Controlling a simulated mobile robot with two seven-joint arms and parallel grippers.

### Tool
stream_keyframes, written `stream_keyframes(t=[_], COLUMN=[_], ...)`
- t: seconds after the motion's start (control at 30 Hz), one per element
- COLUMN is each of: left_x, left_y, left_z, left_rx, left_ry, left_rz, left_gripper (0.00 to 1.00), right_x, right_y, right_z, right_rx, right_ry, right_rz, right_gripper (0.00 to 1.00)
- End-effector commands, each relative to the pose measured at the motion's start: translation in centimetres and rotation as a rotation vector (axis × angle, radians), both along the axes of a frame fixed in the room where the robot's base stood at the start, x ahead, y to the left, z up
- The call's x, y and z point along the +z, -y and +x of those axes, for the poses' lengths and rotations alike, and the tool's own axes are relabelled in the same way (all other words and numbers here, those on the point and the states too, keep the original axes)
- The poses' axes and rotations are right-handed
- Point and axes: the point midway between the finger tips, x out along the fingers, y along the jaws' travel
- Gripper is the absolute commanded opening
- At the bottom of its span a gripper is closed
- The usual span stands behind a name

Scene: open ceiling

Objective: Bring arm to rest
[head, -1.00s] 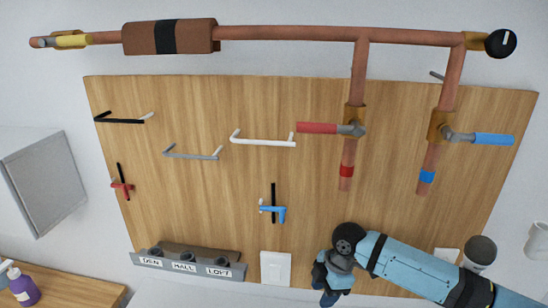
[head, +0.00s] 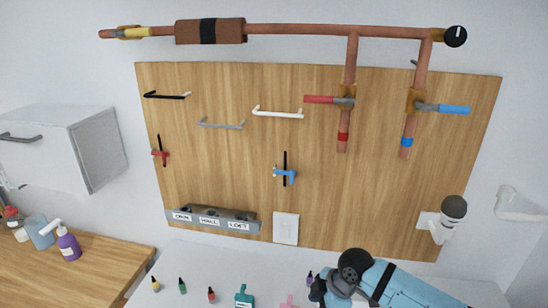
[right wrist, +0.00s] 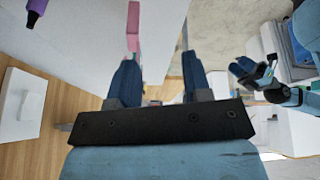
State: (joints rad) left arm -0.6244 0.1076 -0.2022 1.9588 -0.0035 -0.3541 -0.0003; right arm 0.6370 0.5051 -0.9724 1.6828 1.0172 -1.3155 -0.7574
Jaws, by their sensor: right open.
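My right arm (head: 400,290) comes in from the lower right in the head view, light blue with a dark joint. Its gripper is mostly cut off by the bottom edge there. In the right wrist view the right gripper (right wrist: 161,82) is open, its two dark blue fingers wide apart with nothing held between them. A light blue arm with a dark gripper (right wrist: 254,74), seemingly my left, shows at the right of that view; its jaws are too small to read. The left arm is not in the head view.
A wooden panel (head: 240,145) carries pipes, handles and a labelled rack (head: 210,220). Several small coloured items, including a teal one (head: 243,296), stand on the white surface below. A wooden counter (head: 95,275) with a purple bottle (head: 68,245) is at left, under a cabinet (head: 60,145).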

Motion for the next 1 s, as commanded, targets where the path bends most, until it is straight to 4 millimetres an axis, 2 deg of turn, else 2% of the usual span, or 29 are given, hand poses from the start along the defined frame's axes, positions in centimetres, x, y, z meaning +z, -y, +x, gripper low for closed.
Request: stream_keyframes(t=[0.03,0.27,0.47,0.67,0.8,1.0], left_x=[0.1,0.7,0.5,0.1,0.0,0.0], left_y=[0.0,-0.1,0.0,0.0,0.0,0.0], left_z=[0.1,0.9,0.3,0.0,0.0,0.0], left_rx=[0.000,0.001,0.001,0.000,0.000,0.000], left_ry=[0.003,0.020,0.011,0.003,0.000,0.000], left_rz=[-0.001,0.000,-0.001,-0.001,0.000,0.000], left_gripper=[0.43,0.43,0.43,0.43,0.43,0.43], right_x=[-1.0,-4.5,-7.3,-10.1,-11.8,-13.2], right_y=[-0.9,-4.0,-3.9,-0.5,3.2,7.9], right_z=[-0.9,-4.1,-7.4,-11.7,-15.7,-20.8], right_rx=[-0.035,-0.286,-0.594,-0.908,-1.105,-1.281], right_ry=[0.002,0.043,0.083,0.133,0.188,0.263], right_rz=[0.036,0.232,0.407,0.522,0.560,0.564], right_gripper=[0.45,0.45,0.45,0.45,0.45,0.45])
